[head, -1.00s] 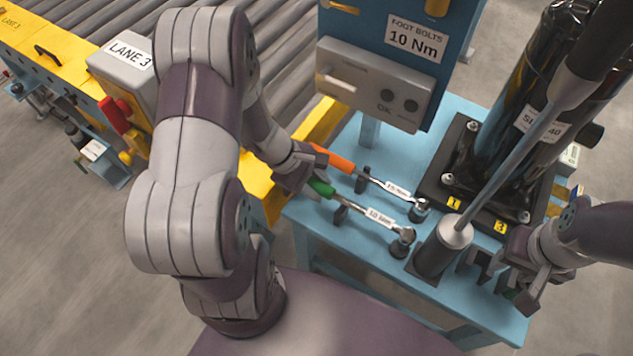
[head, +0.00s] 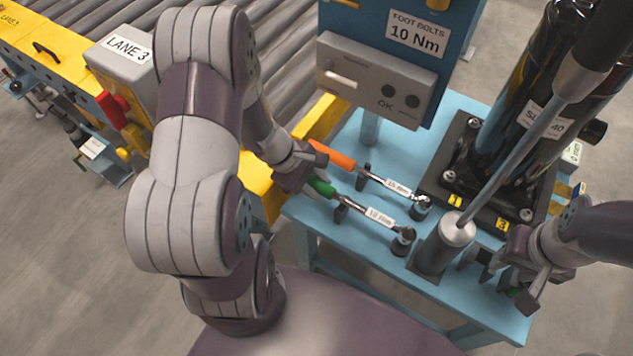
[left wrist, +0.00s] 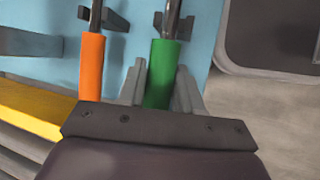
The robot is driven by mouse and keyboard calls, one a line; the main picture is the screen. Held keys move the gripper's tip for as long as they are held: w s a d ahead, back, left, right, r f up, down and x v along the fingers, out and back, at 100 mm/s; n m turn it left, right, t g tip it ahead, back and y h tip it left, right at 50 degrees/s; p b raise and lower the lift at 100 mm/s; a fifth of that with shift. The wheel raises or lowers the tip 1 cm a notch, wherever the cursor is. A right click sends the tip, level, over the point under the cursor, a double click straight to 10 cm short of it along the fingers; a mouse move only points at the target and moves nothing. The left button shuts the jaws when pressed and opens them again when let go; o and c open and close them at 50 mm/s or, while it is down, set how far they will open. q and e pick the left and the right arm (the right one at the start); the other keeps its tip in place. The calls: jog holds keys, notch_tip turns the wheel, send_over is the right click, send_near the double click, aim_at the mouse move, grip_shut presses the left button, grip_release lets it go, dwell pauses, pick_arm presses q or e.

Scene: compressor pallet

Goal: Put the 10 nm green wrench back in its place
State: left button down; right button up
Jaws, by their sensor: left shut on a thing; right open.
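The green wrench (head: 365,215), labelled 10 Nm, lies along its black holders on the blue bench, with its head end by a dark round socket rest (head: 403,241). My left gripper (head: 318,186) is shut on its green handle; in the left wrist view the two fingers (left wrist: 160,88) stand on either side of the green handle (left wrist: 161,72). Whether the wrench is fully seated in the holders I cannot tell. The orange wrench (head: 335,157), labelled 15 Nm, lies parallel just behind it. My right gripper (head: 522,285) is open at the bench's right front edge.
A black compressor (head: 515,130) stands on a dark base plate on the blue bench (head: 345,238). A grey cylinder with a long rod (head: 437,248) stands right of the wrench heads. A grey control box (head: 375,85) overhangs the back. A roller conveyor (head: 300,75) lies behind.

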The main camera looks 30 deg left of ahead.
pick_arm(q)
jog(key=shift+f+b, duration=0.75)
jog(key=shift+f, duration=0.1)
jog(key=c, duration=0.7)
grip_release()
jog(key=p+v, duration=0.5)
jog(key=v, duration=0.7)
jog(key=shift+a+r+p, duration=0.2)
jog(key=shift+r+p, duration=0.1)
jog(key=shift+p, duration=0.1)
